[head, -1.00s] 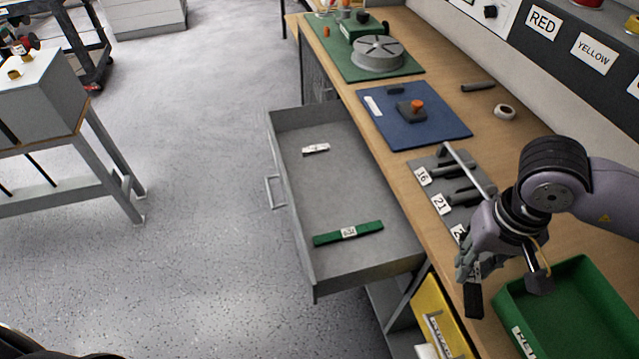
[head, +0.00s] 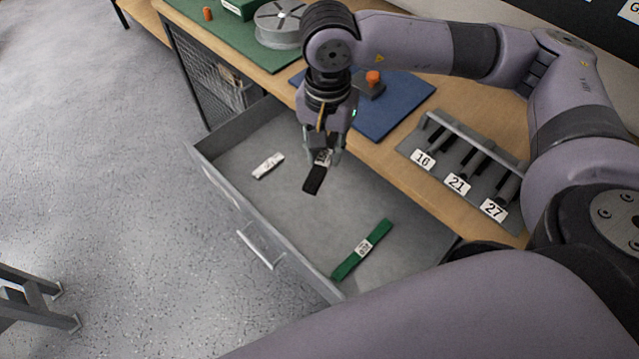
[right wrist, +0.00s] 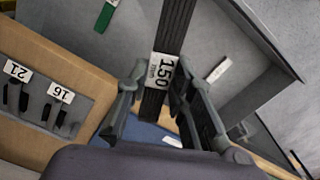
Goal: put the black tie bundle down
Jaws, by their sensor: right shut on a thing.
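The black tie bundle (head: 314,180) has a white label and hangs from my right gripper (head: 323,150), over the open drawer. In the right wrist view the bundle (right wrist: 172,40) shows a label reading 150, and it sits between the two fingers of the gripper (right wrist: 160,85). The grey drawer (head: 262,226) stands pulled out from the bench. I cannot tell how high the bundle is above the drawer floor. My left gripper is not in view.
In the drawer lie a white bundle (head: 268,165) at the left and a green bundle (head: 362,250) nearer the front. Bare drawer floor lies between them. A rack labelled 16, 21, 27 (head: 440,165) and a blue mat (head: 400,115) are on the bench.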

